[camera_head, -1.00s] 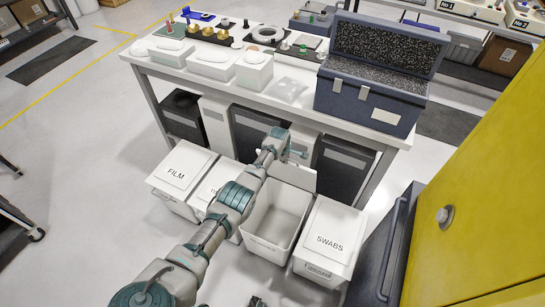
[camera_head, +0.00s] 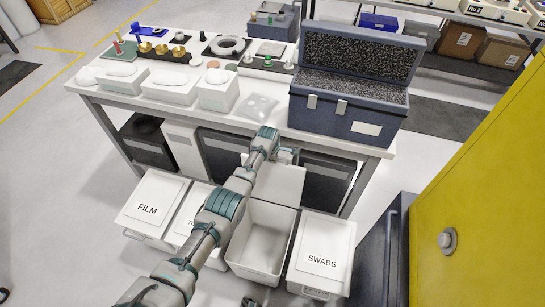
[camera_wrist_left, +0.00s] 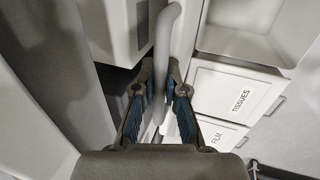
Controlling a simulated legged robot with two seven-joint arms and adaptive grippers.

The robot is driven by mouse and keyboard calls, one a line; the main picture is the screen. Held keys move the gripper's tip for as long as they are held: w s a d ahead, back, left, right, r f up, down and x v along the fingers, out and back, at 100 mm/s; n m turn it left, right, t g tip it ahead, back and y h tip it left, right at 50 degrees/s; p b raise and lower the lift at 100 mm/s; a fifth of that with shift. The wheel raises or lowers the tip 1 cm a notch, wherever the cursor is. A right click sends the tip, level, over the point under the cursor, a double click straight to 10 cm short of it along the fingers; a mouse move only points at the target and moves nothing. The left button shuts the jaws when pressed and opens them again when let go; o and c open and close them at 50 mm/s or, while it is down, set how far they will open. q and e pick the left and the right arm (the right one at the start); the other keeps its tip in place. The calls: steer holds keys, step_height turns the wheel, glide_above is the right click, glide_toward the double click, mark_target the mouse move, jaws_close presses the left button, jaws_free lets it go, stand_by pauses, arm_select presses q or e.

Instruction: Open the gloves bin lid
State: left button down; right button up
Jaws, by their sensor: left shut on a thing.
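An open, empty white bin (camera_head: 262,238) stands between the tissues bin (camera_head: 190,226) and the swabs bin (camera_head: 320,250); no gloves label shows on it. Its white lid (camera_head: 277,184) is raised at the rear edge, in front of the table. My left gripper (camera_head: 287,155) is at the lid's upper edge, partly hidden by my arm. In the left wrist view its fingers are shut on a grey curved handle (camera_wrist_left: 168,40). The open bin also shows there (camera_wrist_left: 245,45).
The film bin (camera_head: 148,207) is shut at the left. A white table (camera_head: 255,118) with a dark blue case (camera_head: 345,115) stands behind the bins, with dark bins beneath. A yellow cabinet (camera_head: 480,190) stands at the right.

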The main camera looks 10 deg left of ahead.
arm_select(q)
steer(key=c, duration=1.2)
jaws_free()
steer(key=shift+d, duration=0.2)
steer(key=shift+s+a+r, duration=0.1)
steer(key=shift+a+r, duration=0.1)
steer(key=shift+r, duration=0.4)
steer(key=v, duration=1.1)
steer(key=shift+d, duration=0.3)
steer(key=shift+f, duration=0.15)
